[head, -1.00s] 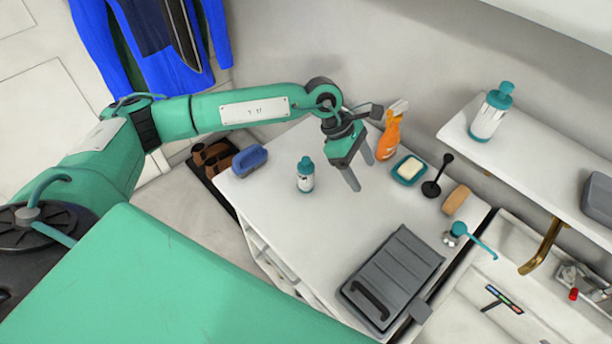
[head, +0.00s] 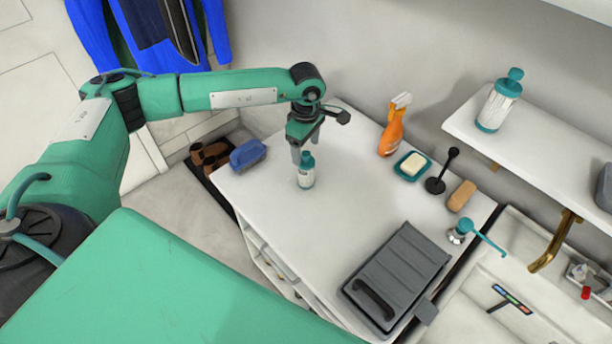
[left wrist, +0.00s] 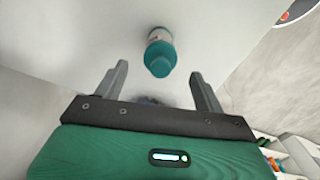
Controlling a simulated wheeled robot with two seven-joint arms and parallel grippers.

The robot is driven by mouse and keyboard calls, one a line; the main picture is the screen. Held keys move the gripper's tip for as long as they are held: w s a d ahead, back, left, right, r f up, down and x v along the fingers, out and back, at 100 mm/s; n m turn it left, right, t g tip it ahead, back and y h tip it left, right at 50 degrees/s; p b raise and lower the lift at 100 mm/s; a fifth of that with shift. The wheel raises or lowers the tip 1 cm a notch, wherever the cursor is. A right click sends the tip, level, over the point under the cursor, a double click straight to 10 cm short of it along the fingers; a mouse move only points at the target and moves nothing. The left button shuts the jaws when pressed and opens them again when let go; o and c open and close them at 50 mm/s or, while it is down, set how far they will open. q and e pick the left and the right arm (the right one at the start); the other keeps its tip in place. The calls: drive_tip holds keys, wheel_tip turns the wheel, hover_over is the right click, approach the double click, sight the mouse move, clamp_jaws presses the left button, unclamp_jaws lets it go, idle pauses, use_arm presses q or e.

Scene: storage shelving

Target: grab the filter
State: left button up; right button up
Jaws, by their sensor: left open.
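A small white bottle-shaped filter with a teal top (head: 306,174) stands upright on the white counter. It also shows in the left wrist view (left wrist: 160,52), its teal cap just ahead of and between the two fingers. No label is readable, so I cannot confirm that it is the filter. My left gripper (head: 304,148) is open and empty, pointing down just above and behind it; the fingers also show spread in the left wrist view (left wrist: 159,72). Whether a finger touches it I cannot tell. My right gripper is not in view.
An orange spray bottle (head: 393,130), a soap dish (head: 403,173) and a black plunger-like tool (head: 436,185) stand to the right. A grey ribbed case (head: 398,277) lies in front. A larger teal-topped bottle (head: 497,106) is on the shelf.

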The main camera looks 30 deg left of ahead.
sight(306, 153)
use_arm(q)
drive_tip(key=shift+f, duration=0.45)
wheel_tip(306, 153, down, 4)
drive_tip(key=shift+r+b, duration=0.15)
drive_tip(key=shift+b, duration=0.7)
drive_tip(key=shift+f, duration=0.45)
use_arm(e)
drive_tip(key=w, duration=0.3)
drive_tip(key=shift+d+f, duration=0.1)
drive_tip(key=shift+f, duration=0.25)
